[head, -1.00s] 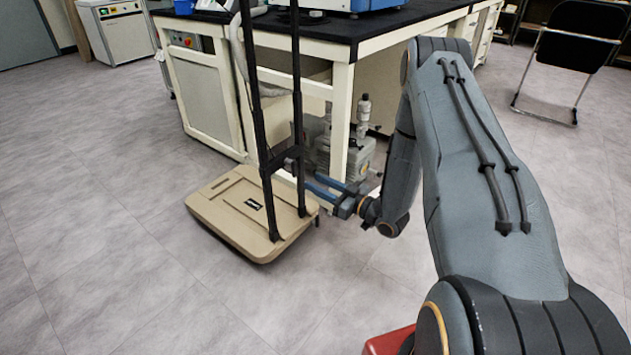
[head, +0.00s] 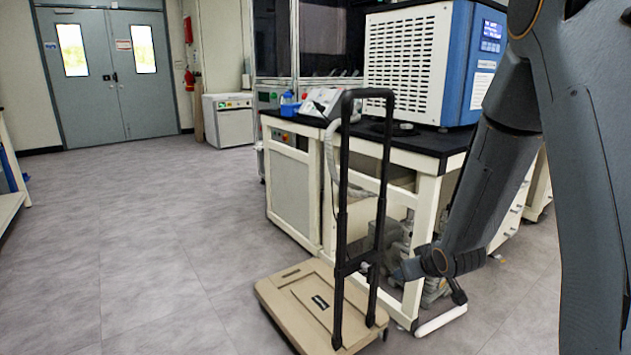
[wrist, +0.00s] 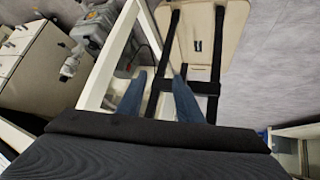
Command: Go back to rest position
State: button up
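My gripper (wrist: 159,98) shows in the wrist view with its two blue fingers apart. One black post of the folding cart passes through the space between the fingers in that picture; whether they touch it I cannot tell. In the head view my arm reaches down at the right and its end is close to the cart's posts, with the fingers not clearly visible. The cart has a tan platform (head: 290,302) flat on the floor and an upright black handle (head: 343,190). It also shows in the wrist view (wrist: 228,45).
The lab bench (head: 293,189) stands right behind the cart, with the blue and white freeze dryer (head: 415,62) on top. A pump (wrist: 97,38) sits under the bench. Open grey floor lies to the left, towards the double doors (head: 104,75).

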jog(key=s+a+r+m+g+h, duration=0.1)
jog(key=s+a+r+m+g, duration=0.15)
jog(key=s, duration=0.95)
jog(key=s+a+r+m+g, duration=0.1)
jog(key=s+a+r+g, duration=0.3)
jog(key=s, duration=0.8)
jog(key=s+a+r+n+g, duration=0.1)
jog(key=s+a+n, duration=0.3)
jog(key=s+a, duration=0.45)
jog(key=s+a+n+g, duration=0.25)
jog(key=s+a, duration=0.25)
jog(key=a, duration=0.7)
jog(key=d+r+m+p, duration=0.3)
jog(key=d+r+p, duration=0.7)
jog(key=r+p, duration=0.3)
jog(key=d+r+m+t+p, duration=0.1)
jog(key=d+r+m+p, duration=0.2)
jog(key=d+r+p, duration=0.8)
notch_tip(320, 180, up, 3)
jog(key=p, duration=0.4)
jog(key=shift+d+p, duration=0.15)
jog(key=shift+p, duration=0.25)
jog(key=shift+r, duration=0.1)
